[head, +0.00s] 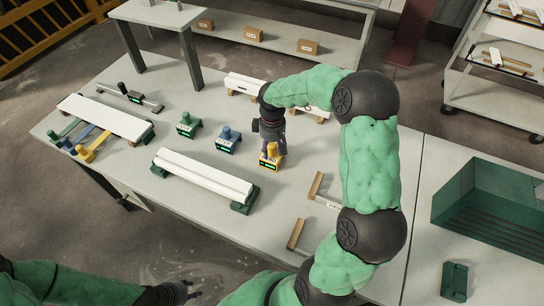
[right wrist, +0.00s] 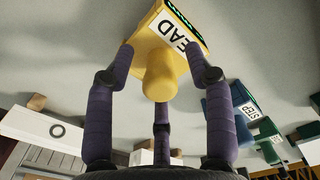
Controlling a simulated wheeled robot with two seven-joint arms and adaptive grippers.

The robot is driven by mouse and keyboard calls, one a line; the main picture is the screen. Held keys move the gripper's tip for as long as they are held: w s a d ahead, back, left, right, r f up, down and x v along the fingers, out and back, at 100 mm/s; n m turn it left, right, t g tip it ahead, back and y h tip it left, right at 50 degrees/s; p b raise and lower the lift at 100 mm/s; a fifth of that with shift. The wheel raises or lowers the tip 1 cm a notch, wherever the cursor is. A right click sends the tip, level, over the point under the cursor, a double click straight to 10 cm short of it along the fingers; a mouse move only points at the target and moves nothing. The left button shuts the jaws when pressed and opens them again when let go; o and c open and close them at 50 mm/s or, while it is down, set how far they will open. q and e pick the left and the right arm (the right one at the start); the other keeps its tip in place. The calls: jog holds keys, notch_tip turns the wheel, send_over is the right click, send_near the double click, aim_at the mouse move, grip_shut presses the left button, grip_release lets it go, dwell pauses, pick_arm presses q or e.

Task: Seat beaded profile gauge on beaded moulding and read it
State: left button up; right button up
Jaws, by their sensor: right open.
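The yellow gauge (head: 270,160) stands on the table below my right gripper (head: 271,143). In the right wrist view the gauge (right wrist: 160,50) shows a green display and a label reading "EAD", partly covered. The open fingers of my right gripper (right wrist: 163,80) spread around its round knob, with gaps beside it. A long white moulding (head: 203,175) with a lengthwise ridge rests on green end supports, left of the gauge; I cannot tell for sure that it is the beaded one. My left gripper (head: 188,291) is low at the lower left, away from the table; its fingers are too small to judge.
Blue (head: 228,141) and green (head: 187,126) gauges stand to the left. A flat white board (head: 106,116) lies further left, with several coloured tools by it. Wooden brackets (head: 296,233) lie near my right arm. A green bin (head: 490,205) is at right.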

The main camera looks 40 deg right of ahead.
grip_shut()
jog(key=shift+r, duration=0.1)
jog(key=shift+r, duration=0.1)
jog(key=shift+r+p, duration=1.55)
jog(key=shift+r, duration=0.35)
